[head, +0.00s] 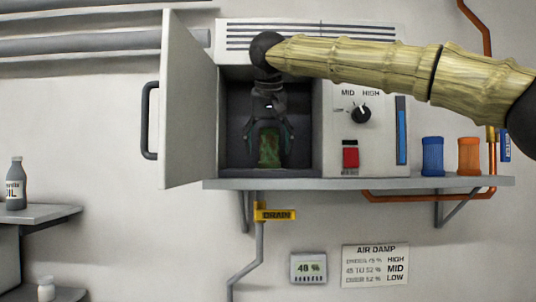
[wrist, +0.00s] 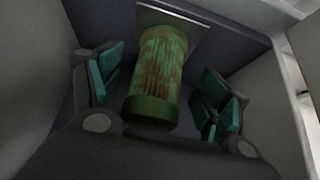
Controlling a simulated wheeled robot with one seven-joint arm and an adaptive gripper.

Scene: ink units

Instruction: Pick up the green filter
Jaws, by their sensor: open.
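The green filter (head: 269,152) stands inside the open compartment of the grey wall unit. It is a ribbed cylinder with brownish stains. In the wrist view the filter (wrist: 158,75) lies between the two teal-padded fingers of my gripper (wrist: 160,92), with a visible gap on each side. In the head view my gripper (head: 268,148) points down into the compartment, its fingers spread around the filter. The gripper is open. The filter's lower end is hard to make out in the dark compartment.
The unit's door (head: 190,100) hangs open to the left. The control panel (head: 366,130) with a knob and red switch is right of the compartment. The compartment walls are close around my gripper.

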